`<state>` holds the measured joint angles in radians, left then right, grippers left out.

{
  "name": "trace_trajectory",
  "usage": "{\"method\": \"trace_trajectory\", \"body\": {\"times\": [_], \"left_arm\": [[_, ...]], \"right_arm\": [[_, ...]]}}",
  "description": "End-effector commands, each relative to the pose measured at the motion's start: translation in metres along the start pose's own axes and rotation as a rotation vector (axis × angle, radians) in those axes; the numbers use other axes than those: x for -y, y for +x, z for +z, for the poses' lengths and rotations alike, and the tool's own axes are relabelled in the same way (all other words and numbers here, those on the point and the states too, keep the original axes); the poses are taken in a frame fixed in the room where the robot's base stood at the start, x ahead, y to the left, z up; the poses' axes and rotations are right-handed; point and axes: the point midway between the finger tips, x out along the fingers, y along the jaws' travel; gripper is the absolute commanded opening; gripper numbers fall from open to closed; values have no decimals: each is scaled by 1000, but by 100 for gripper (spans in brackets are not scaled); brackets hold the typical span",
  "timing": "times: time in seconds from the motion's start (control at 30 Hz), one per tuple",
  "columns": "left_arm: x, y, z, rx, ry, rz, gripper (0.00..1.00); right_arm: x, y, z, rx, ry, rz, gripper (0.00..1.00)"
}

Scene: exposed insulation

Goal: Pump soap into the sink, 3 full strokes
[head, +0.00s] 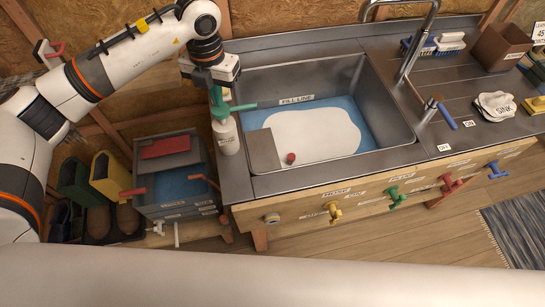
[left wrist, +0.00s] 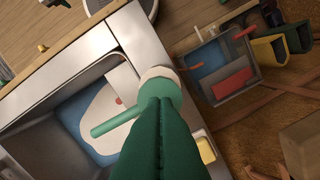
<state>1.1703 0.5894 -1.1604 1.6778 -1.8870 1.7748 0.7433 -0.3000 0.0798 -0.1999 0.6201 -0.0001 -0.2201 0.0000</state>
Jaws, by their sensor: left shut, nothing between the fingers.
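The soap bottle (head: 228,137) is white with a green pump head (head: 243,107). It stands upright at the sink's left rim, its spout pointing right over the basin. The sink (head: 390,134) is a steel basin with blue water, a white patch and a "FILL LINE" label. My left gripper (head: 218,101) points down over the pump head, its green fingers shut and empty. In the left wrist view the shut fingers (left wrist: 160,105) cover part of the pump head, and the light green spout (left wrist: 115,127) sticks out beside them. I cannot tell whether they touch. My right gripper is not in view.
A tap (head: 408,60) rises behind the basin's right side. A red-capped item (head: 291,158) sits near the basin's front. A grey bin (head: 180,211) and boots (head: 105,172) stand left of the counter. Coloured valves (head: 393,196) line its front. A sponge (head: 535,105) lies far right.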

Motion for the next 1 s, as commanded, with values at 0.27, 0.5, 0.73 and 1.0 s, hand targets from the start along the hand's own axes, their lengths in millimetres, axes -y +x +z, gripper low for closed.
{"method": "trace_trajectory", "body": {"times": [0.27, 0.5, 0.73, 1.0], "left_arm": [[0, 0, 0, 0, 0, 0, 0], [0, 0, 0, 0, 0, 0, 0], [0, -16, 0, -2, 0, 1, 0], [0, -43, 0, -1, 0, 0, 0]], "right_arm": [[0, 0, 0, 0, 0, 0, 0], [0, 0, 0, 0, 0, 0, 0], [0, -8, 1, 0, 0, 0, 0], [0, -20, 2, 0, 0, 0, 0]]}}
